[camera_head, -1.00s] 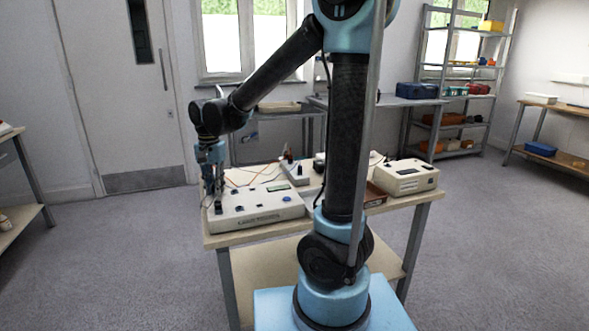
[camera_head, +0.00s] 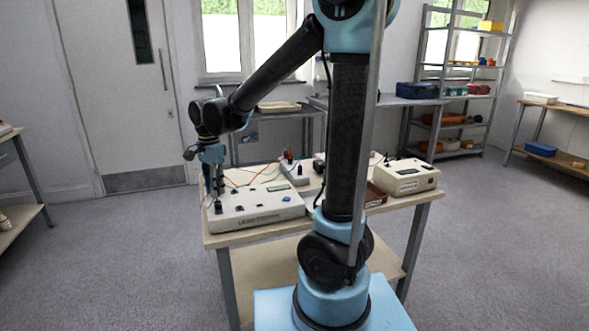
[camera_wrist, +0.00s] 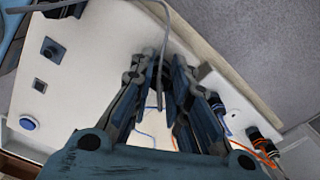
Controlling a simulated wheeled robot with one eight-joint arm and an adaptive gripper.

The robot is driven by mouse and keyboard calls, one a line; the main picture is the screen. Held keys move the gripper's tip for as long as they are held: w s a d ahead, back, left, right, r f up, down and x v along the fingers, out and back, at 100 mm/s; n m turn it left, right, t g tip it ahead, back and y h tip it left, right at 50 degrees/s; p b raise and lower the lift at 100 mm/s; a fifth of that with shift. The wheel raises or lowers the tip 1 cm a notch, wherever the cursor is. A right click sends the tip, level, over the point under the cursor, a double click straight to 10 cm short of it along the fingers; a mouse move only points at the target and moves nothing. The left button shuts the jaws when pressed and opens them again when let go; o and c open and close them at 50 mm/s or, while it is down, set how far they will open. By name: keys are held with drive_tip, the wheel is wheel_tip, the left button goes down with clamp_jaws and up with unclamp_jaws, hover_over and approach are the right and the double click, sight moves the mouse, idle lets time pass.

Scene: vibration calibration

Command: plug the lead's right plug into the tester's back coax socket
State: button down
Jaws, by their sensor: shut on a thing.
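The tester is most likely the low off-white box (camera_head: 262,212) at the table's left; its panel (camera_wrist: 90,65) fills the left of the wrist view. My gripper (camera_head: 213,190) points down over the box's left end. In the wrist view its fingers (camera_wrist: 163,90) are close together, with a grey lead (camera_wrist: 165,28) running down between them. The plug in the jaws is mostly hidden by the fingers. I cannot make out the back coax socket, nor whether the plug touches it.
A blue round button (camera_wrist: 29,122) and dark square parts (camera_wrist: 52,50) stand on the panel. Black connectors with orange wires (camera_wrist: 258,142) are right of the fingers in the wrist view. Another off-white instrument (camera_head: 406,178) stands at the table's right. The table's edge is close by.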

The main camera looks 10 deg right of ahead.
drive_tip(key=shift+m, duration=0.6)
drive_tip(key=shift+m, duration=2)
drive_tip(key=c, duration=1.5)
unclamp_jaws()
drive_tip(key=shift+o, duration=0.2)
drive_tip(key=shift+r, duration=2.5)
drive_tip(key=shift+r, duration=0.1)
